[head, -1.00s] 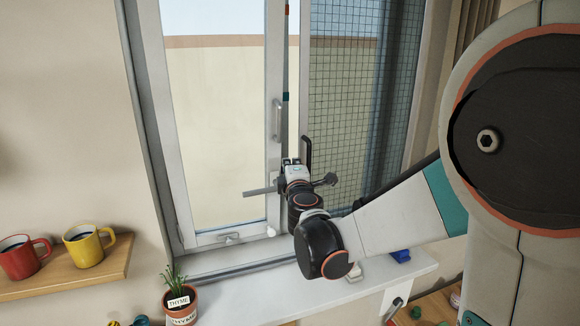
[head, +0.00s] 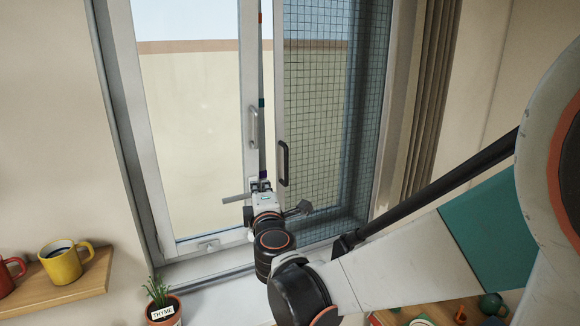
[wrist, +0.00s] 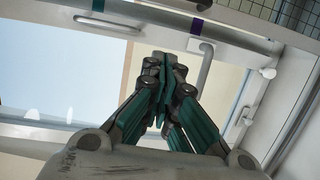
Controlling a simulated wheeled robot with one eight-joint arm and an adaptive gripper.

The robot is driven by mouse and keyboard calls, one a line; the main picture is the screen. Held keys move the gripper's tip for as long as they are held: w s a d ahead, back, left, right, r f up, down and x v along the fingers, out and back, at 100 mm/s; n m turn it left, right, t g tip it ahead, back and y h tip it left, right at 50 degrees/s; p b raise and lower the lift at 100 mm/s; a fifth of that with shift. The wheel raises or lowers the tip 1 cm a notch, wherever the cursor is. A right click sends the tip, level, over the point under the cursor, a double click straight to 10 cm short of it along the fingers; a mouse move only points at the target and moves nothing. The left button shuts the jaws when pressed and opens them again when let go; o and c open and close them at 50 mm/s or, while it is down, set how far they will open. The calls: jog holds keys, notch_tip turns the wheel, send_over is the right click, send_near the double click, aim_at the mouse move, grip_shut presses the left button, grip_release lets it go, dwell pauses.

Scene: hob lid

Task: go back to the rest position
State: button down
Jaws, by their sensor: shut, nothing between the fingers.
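My gripper (head: 262,186) is in front of the sliding window, low on the frame upright. In the wrist view its teal-lined fingers (wrist: 163,70) are closed together with nothing between them. The window's pale handle (head: 254,125) and a dark handle (head: 283,163) stand above the gripper, and it appears apart from both. My arm reaches in from the right side of the head view.
A yellow mug (head: 62,264) and a red mug (head: 8,275) stand on a wooden shelf (head: 95,285) at left. A potted thyme plant (head: 162,310) stands on the sill (head: 215,301). A mesh screen (head: 325,110) covers the right opening.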

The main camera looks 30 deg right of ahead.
jog(key=s+d+f+m+g+b, duration=0.4)
jog(key=s+f+m+g, duration=0.3)
jog(key=s+m, duration=0.4)
jog(key=s+a+f+m+g+y+b, duration=0.1)
jog(key=s+a+f+y, duration=0.1)
jog(key=s+a+f, duration=0.3)
jog(key=s+a+f+m+g+y+b, duration=0.2)
jog(key=s+f, duration=0.4)
jog(key=s, duration=0.4)
jog(key=a+y, duration=0.1)
jog(key=a, duration=0.1)
jog(key=shift+a+m, duration=0.3)
jog(key=shift+a, duration=0.05)
jog(key=shift+f, duration=0.1)
